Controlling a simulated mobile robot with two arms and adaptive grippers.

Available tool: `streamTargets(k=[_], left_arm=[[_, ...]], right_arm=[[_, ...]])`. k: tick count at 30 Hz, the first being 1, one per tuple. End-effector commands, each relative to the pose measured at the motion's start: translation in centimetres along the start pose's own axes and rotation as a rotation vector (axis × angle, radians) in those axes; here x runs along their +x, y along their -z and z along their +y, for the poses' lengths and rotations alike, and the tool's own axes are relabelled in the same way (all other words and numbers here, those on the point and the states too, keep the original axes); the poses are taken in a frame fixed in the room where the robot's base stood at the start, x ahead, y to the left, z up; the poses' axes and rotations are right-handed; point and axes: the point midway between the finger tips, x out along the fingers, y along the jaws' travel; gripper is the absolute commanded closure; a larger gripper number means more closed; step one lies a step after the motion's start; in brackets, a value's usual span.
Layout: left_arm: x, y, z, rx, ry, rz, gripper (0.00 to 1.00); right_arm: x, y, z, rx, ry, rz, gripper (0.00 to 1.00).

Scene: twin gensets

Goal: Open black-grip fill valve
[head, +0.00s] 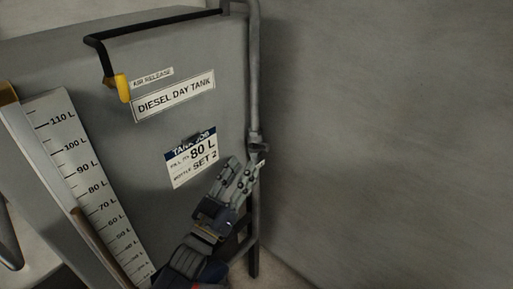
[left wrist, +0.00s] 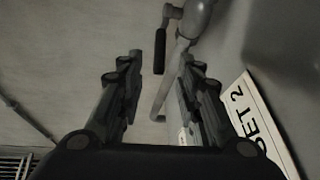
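The fill valve (head: 258,145) sits on the grey vertical pipe at the right edge of the day tank. In the left wrist view its body (left wrist: 196,16) is at the top, and a short lever carries the black grip (left wrist: 160,50). In the head view the black grip is mostly hidden by my left gripper (head: 246,163). My left gripper, also in the left wrist view (left wrist: 158,75), is open, with its fingers apart. The black grip shows between the fingertips, seemingly just beyond them. I cannot tell whether anything touches. My right gripper is not in view.
The grey diesel day tank (head: 190,75) carries a job label (head: 191,157) reading 80 L, set 2. A litre scale (head: 92,175) stands at left. A yellow-gripped air release handle (head: 122,88) is at upper left. Bare wall (head: 400,130) fills the right.

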Motion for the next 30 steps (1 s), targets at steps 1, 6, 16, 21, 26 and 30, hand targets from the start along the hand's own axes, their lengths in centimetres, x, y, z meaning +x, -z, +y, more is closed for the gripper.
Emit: streamTargets(k=[1,6,16,21,26,30], left_arm=[[1.2,0.3,0.1,0.000,-0.001,0.003,0.67],[4.4,0.2,0.1,-0.002,-0.001,0.001,0.67],[8.2,0.0,0.1,-0.002,0.000,-0.002,0.67],[8.4,0.0,0.1,-0.001,-0.001,-0.002,0.67],[8.4,-0.1,0.1,-0.001,-0.001,-0.002,0.67],[8.4,-0.1,0.1,-0.001,-0.001,-0.002,0.99]], right_arm=[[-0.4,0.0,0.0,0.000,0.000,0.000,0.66],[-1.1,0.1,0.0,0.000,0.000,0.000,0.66],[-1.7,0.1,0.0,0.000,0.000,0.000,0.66],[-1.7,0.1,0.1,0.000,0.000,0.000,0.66],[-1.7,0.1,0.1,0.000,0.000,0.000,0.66],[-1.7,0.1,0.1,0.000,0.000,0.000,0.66]])
